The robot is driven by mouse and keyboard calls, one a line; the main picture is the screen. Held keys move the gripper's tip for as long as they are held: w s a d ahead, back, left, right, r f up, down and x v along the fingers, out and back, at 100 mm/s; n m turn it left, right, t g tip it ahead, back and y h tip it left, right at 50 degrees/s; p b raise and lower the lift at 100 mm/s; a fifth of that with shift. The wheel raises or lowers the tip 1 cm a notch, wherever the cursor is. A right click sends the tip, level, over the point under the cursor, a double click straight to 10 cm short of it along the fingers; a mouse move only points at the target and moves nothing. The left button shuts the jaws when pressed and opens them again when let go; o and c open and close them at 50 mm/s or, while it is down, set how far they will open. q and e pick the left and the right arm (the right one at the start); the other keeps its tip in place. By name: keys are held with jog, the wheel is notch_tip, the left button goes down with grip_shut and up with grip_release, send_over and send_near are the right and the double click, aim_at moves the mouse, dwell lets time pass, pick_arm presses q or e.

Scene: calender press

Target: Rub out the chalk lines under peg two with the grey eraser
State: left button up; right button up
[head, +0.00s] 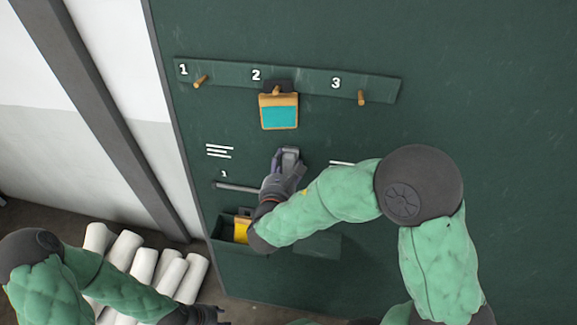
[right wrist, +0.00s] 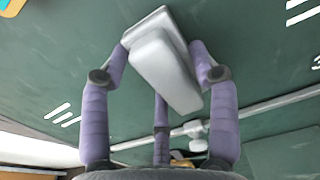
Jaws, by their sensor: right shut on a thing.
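The grey eraser (head: 291,154) is in my right gripper (head: 285,164), on the green board below peg two (head: 276,90). In the right wrist view, the purple fingers (right wrist: 160,62) close around the pale grey eraser (right wrist: 163,66). Its face looks at or very near the board; contact is not certain. No chalk lines show under peg two; eraser and hand cover part of that spot. Chalk lines show under peg one (head: 219,151) and, partly hidden by my arm, under peg three (head: 341,163). My left gripper (head: 205,315) is low at the bottom edge, its fingers unclear.
An orange-framed teal piece (head: 279,115) hangs on peg two. A grey bar (head: 238,187) runs below the chalk lines. A green box (head: 222,236) with a yellow thing (head: 241,230) is on the board lower down. Several white rolls (head: 143,263) lie at lower left.

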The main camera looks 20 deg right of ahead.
aim_at(259, 153)
jog(key=shift+w+a+b, duration=0.2)
jog(key=shift+w+a, duration=0.55)
jog(key=shift+a, duration=0.35)
jog(key=shift+w+a+b, duration=0.15)
jog(key=shift+w+a, duration=0.65)
jog(key=shift+a, duration=0.35)
jog(key=shift+w+a+b, duration=0.2)
jog(key=shift+w+a, duration=0.55)
jog(key=shift+a, duration=0.35)
jog(key=shift+s+a+r, duration=0.1)
jog(key=shift+s+a, duration=0.2)
jog(key=shift+p+v, duration=0.8)
jog(key=shift+v, duration=1.7)
jog(key=shift+s, duration=0.1)
jog(key=p+v, duration=0.1)
jog(key=v, duration=0.2)
jog(key=shift+d, duration=0.1)
